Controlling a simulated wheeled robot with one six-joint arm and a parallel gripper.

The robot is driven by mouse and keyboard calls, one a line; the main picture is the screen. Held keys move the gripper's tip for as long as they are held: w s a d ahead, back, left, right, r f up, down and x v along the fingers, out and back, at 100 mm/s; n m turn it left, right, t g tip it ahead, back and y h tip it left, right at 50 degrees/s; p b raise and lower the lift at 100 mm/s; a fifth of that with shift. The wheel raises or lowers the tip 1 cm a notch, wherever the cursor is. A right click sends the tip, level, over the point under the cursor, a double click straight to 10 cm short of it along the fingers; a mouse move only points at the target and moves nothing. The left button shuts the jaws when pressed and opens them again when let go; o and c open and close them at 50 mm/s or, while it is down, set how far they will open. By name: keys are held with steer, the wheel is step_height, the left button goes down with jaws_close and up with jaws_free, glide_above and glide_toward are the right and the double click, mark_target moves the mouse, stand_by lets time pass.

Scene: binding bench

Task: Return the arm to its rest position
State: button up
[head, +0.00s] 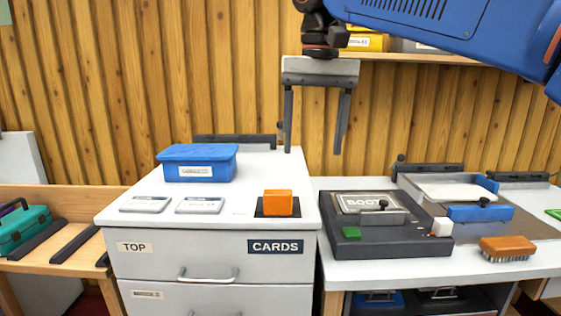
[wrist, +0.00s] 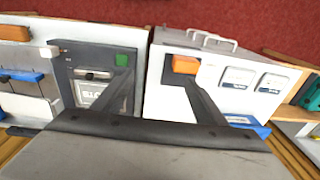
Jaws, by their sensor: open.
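My gripper (head: 314,150) hangs high in the head view, fingers pointing down and spread apart, with nothing between them. It is above the gap between the white card cabinet (head: 130,215) and the bench (head: 400,272) to its right. In the wrist view its two fingers reach out over the dark press and the cabinet top. My blue arm comes in from the upper right. An orange block (head: 278,203) sits on a dark pad on the cabinet, apart from my gripper; it also shows in the wrist view (wrist: 186,65).
The cabinet top holds a blue box (head: 197,163) and two white cards (head: 146,204). The bench holds a dark press (head: 385,240) with a plate marked BOOT, a blue-clamped fixture (head: 480,213) and an orange brush (head: 507,248). A shelf (head: 420,58) runs behind my gripper.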

steer(key=s+d+f+t, duration=0.1)
steer(key=s+d+f, duration=0.4)
steer(key=f, duration=0.6)
steer(key=s+d+f+t, duration=0.1)
steer(key=s+d+f, duration=0.4)
steer(key=d+f, duration=0.5)
steer(key=s+d+f+t, duration=0.2)
steer(key=s+d+f, duration=0.3)
steer(key=f, duration=0.9)
steer(key=d, duration=0.3)
steer(key=shift+s, duration=0.4)
steer(key=shift+a+r, duration=0.1)
